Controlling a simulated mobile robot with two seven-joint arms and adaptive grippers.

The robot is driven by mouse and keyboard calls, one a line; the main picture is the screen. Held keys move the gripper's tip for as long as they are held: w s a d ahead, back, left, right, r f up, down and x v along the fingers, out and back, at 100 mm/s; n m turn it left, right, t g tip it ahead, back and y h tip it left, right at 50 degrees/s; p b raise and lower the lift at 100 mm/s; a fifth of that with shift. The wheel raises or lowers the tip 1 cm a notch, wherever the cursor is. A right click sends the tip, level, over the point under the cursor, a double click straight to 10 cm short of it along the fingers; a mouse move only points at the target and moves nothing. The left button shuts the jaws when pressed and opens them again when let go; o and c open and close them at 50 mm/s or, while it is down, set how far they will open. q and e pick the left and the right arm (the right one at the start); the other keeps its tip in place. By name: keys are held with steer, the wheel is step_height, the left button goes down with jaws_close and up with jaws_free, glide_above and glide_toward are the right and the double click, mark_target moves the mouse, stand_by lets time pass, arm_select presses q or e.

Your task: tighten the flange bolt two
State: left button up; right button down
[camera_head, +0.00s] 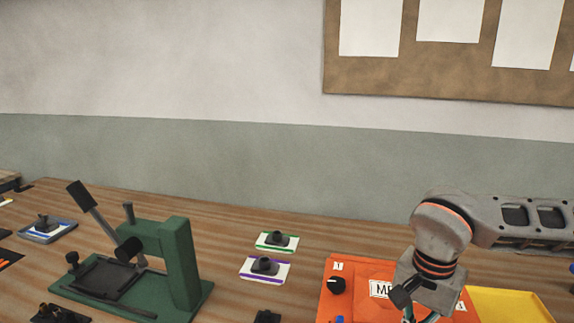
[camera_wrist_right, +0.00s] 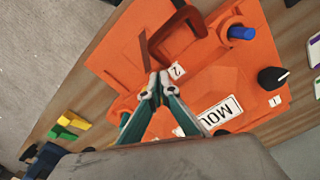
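The orange mould (camera_head: 351,272) lies on the bench at the right of the head view. It fills much of the right wrist view (camera_wrist_right: 215,77). A black-knobbed bolt (camera_head: 336,285) stands by its label 1; it also shows in the wrist view (camera_wrist_right: 272,78). The label 2 (camera_wrist_right: 177,71) is just beyond my right fingertips; no bolt is clearly visible there, and my fingers may hide it. My right gripper (camera_wrist_right: 158,80) is over the mould with its teal fingertips together, nothing visible between them. My left gripper is out of view.
A yellow tray (camera_head: 510,303) is to the right. A green press (camera_head: 180,265) and small trays with green (camera_head: 290,242) and purple (camera_head: 246,275) stripes stand left.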

steer(key=shift+a, duration=0.15)
steer(key=shift+r, duration=0.3)
step_height(320, 180, up, 5)
steer(key=p, duration=0.4)
steer(key=shift+s+a+r, duration=0.1)
steer(key=shift+r, duration=0.05)
steer(key=shift+a, duration=0.1)
